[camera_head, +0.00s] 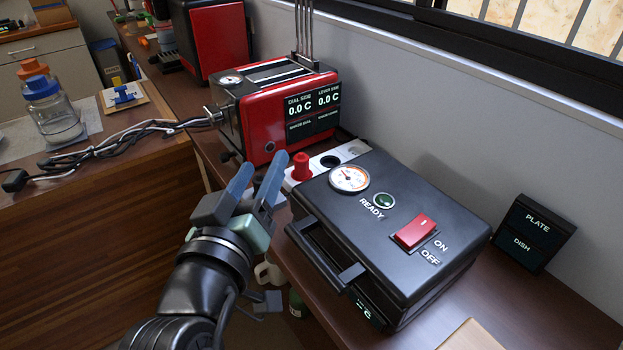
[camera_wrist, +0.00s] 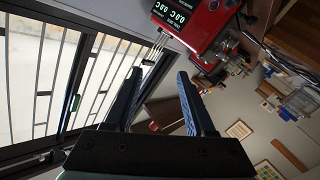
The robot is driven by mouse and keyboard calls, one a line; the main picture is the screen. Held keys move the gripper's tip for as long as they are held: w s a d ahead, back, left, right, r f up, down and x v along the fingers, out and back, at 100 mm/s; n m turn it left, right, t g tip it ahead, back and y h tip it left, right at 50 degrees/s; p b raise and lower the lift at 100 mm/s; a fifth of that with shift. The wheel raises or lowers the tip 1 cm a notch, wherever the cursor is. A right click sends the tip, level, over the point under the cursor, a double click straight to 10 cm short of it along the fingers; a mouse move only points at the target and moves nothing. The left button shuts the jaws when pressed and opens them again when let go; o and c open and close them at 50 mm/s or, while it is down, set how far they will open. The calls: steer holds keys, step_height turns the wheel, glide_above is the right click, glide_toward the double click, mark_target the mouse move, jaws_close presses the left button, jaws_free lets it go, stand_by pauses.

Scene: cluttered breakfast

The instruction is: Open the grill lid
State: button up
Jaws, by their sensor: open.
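The grill (camera_head: 400,235) is a black box on the counter at the right, with its lid (camera_head: 408,195) down. The lid carries a round dial, a green READY light and a red ON/OFF switch (camera_head: 415,232). A black handle (camera_head: 328,262) sticks out from its front left side. My gripper (camera_head: 263,167) is open and empty, pointing up, to the left of the grill and apart from the handle. In the wrist view my gripper's two fingers (camera_wrist: 160,98) are spread with nothing between them. The grill is not visible in the wrist view.
A red toaster-like appliance (camera_head: 285,105) stands behind the grill, also in the wrist view (camera_wrist: 190,22). A red knob-shaped object (camera_head: 301,166) sits between them. A PLATE/DISH sign (camera_head: 534,232) stands right of the grill by the wall.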

steer(key=s+a+f+n+g+h+p, duration=0.2)
steer(key=s+f+n+g+p, duration=0.15)
steer(key=f+p, duration=0.2)
steer(key=n+h+p, duration=0.3)
steer(key=n+p, duration=0.1)
steer(key=p, duration=0.2)
glide_toward(308, 259)
steer(key=x, duration=1.1)
steer(key=shift+b, duration=0.4)
jaws_close()
steer(key=shift+s, duration=0.1)
